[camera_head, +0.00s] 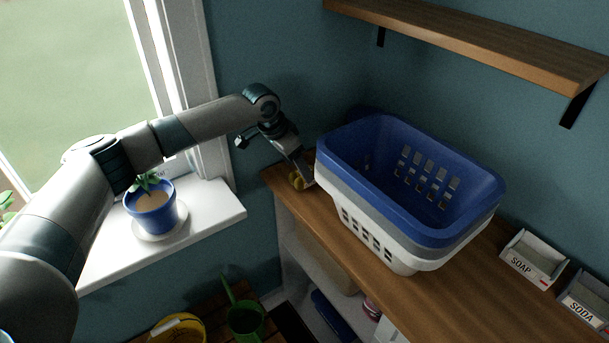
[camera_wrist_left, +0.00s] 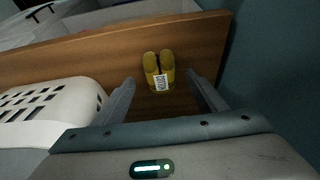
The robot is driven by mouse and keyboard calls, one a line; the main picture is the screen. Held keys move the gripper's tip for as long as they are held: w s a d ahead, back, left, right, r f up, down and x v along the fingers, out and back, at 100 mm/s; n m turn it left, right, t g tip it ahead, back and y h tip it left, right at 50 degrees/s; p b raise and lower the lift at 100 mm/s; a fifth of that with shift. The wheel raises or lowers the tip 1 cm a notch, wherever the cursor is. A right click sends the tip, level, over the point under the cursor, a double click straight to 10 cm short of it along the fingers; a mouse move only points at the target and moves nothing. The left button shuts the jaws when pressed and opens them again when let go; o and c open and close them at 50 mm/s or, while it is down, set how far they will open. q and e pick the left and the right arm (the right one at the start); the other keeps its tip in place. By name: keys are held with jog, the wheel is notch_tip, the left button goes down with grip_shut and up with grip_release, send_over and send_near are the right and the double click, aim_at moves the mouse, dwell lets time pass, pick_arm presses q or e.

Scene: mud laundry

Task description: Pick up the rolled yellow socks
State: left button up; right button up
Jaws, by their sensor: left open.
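The rolled yellow socks (camera_head: 297,181) lie on the wooden counter at its left end, beside the laundry baskets in the head view. In the left wrist view the socks (camera_wrist_left: 158,69) show as two yellow rolls side by side with a white label on them. My left gripper (camera_head: 303,176) reaches down over the socks. In the left wrist view its two fingers (camera_wrist_left: 160,82) are apart, one on each side of the socks, with gaps between. The socks lie near the fingertips and are not gripped. My right gripper is not in view.
Stacked blue, grey and white baskets (camera_head: 440,240) stand close right of the socks; the white basket (camera_wrist_left: 55,105) also shows in the wrist view. A shelf (camera_head: 470,42) hangs above. SOAP (camera_head: 533,259) and SODA (camera_head: 588,299) boxes sit right. A potted plant (camera_head: 152,208) stands on the windowsill.

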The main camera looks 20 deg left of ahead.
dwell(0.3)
pick_arm(q)
jog(key=shift+w+d+f+p, duration=0.1)
jog(key=shift+w+f+p, duration=0.05)
jog(key=shift+f+p, duration=0.3)
jog(key=p+x, duration=0.1)
jog(key=x, duration=0.2)
jog(key=shift+w+d+f+p, duration=0.15)
jog(key=shift+f+p, duration=0.2)
jog(key=shift+f, duration=0.3)
jog(key=c, duration=1.1)
